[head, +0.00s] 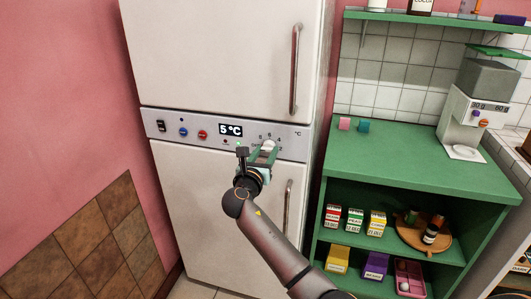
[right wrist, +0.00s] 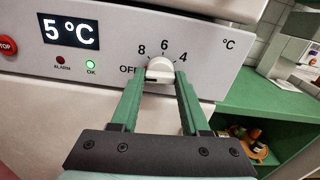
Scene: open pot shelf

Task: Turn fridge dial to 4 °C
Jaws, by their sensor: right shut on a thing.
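The white fridge dial (right wrist: 160,70) sits on the grey control panel, with OFF, 8, 6 and 4 printed around it. It also shows in the head view (head: 268,146), partly covered by my gripper. The display (right wrist: 69,31) reads 5 °C; it reads the same in the head view (head: 231,130). My right gripper (right wrist: 160,80) is shut on the dial, one green finger on each side of it. The dial's pointer is hard to make out. The green OK lamp (right wrist: 91,65) is lit and the ALARM lamp (right wrist: 60,60) looks dark. My left gripper is not in view.
The fridge's upper door handle (head: 295,70) and lower door handle (head: 287,210) stand out right of the panel centre. A green shelf unit (head: 420,165) with boxes and a dispenser (head: 475,105) stands close on the right. A pink wall (head: 60,90) bounds the left.

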